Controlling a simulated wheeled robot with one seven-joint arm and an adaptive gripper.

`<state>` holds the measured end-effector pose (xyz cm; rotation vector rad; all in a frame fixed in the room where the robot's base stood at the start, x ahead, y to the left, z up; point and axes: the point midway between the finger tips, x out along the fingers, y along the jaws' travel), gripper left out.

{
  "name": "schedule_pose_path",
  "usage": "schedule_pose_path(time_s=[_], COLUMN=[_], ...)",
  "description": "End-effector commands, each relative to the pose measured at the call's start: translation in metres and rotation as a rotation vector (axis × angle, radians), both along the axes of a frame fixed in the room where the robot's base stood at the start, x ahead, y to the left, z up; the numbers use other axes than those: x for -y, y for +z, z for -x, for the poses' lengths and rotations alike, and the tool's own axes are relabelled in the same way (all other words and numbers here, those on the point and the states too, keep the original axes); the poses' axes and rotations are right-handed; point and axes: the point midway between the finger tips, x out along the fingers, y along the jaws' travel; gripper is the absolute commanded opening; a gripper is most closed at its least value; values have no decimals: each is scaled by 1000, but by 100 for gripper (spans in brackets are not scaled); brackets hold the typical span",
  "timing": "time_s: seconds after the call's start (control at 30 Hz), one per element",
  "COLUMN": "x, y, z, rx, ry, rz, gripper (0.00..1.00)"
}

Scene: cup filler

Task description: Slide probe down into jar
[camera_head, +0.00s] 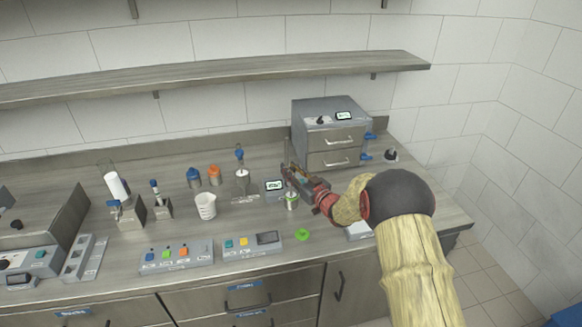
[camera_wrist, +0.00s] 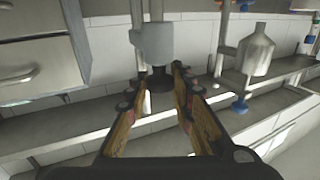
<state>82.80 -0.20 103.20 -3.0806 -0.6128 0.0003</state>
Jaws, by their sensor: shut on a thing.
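My gripper (camera_head: 287,170) is over the back middle of the bench, with its fingers pointing left and away from the arm. In the wrist view its fingers (camera_wrist: 165,72) close on the probe (camera_wrist: 152,43), which has a grey body, a dark end and a thin shaft. The wrist picture looks upside down, so the shaft points down toward the bench. A small jar (camera_head: 292,200) with a green band stands just below my gripper in the head view. I cannot tell whether the probe's tip is inside the jar.
A green lid (camera_head: 303,235) lies in front of the jar. A small display (camera_head: 275,186) and a glass bottle (camera_head: 242,176) stand to the left. A drawer unit (camera_head: 335,135) stands behind. A white beaker (camera_head: 206,205) and button panels (camera_head: 252,244) are at the left and front.

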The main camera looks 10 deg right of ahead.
Motion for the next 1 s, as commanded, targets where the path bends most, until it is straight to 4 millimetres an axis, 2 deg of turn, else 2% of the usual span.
schedule_pose_path(time_s=[0.27, 0.3, 0.57, 0.87, 1.0], x=[0, 0, 0, 0, 4], y=[0, 1, 1, 0, 1], z=[0, 0, 0, 0, 8], rx=[0, 0, 0, 0, -1], ry=[0, 0, 0, 0, -1], rz=[1, 1, 1, 0, 0], gripper=[0, 25, 40, 41, 41])
